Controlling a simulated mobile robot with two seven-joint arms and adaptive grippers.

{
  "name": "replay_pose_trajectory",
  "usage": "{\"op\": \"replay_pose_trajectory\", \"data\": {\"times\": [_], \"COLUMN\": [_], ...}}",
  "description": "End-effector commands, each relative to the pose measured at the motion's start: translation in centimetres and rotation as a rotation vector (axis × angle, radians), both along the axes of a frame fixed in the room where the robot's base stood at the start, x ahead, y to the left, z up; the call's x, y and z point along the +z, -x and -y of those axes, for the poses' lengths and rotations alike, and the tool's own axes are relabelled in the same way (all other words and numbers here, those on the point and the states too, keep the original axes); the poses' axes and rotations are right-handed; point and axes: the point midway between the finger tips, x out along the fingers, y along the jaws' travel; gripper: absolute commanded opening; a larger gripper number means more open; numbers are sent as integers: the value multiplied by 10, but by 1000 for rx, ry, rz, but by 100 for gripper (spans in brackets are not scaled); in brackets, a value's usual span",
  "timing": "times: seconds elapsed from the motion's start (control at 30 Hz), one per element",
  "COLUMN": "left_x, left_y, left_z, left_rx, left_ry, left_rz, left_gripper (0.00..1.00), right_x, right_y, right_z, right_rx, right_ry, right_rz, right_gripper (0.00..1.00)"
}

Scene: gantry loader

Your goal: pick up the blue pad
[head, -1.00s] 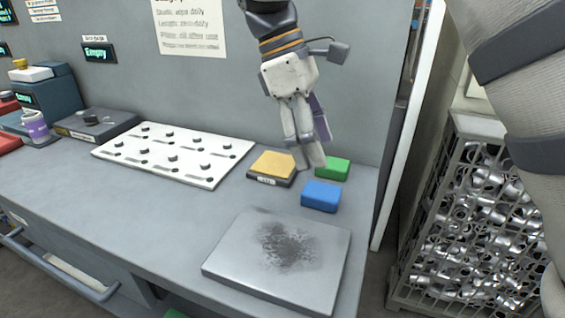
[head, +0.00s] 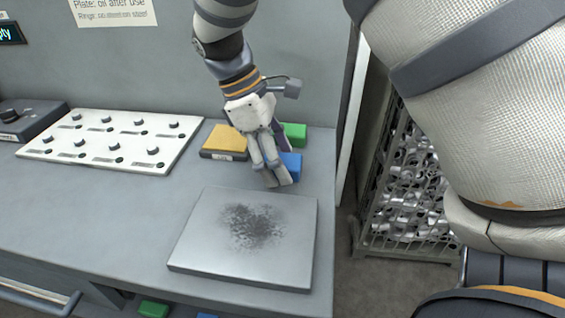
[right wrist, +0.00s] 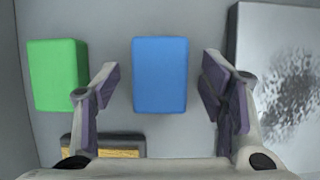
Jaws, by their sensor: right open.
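The blue pad (head: 291,164) lies on the grey bench, partly hidden behind my right gripper (head: 276,180) in the head view. In the right wrist view the blue pad (right wrist: 160,74) sits between the two open fingers of my right gripper (right wrist: 162,88), with a gap on each side. The fingers do not touch it. A green pad (head: 295,133) lies just behind it; in the right wrist view the green pad (right wrist: 58,75) is outside the left finger. My left gripper is not in view.
A yellow pad (head: 226,137) on a dark base sits left of my gripper. A smudged metal plate (head: 200,235) lies in front. A white knob panel (head: 90,150) is to the left. A wire crate of metal parts (head: 405,215) stands right of the bench.

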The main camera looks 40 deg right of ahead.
Motion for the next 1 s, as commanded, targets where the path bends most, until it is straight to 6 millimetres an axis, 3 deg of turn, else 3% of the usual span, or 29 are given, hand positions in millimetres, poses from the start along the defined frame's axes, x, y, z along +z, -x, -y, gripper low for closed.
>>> {"op": "replay_pose_trajectory", "data": {"times": [0.13,0.3,0.33,0.73,0.87,1.0], "left_x": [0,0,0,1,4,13], "left_y": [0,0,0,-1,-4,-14], "left_z": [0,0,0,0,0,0], "left_rx": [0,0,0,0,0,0], "left_ry": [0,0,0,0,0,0], "left_rz": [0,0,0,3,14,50], "left_gripper": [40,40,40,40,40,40], "right_x": [0,0,0,7,30,67], "right_y": [0,0,0,-1,-1,12], "right_z": [0,0,0,0,0,-22], "right_rx": [0,0,0,0,0,3], "right_ry": [0,0,0,-1,-1,1], "right_rz": [0,0,0,1,6,11], "right_gripper": [63,24,22,22,22,22]}}
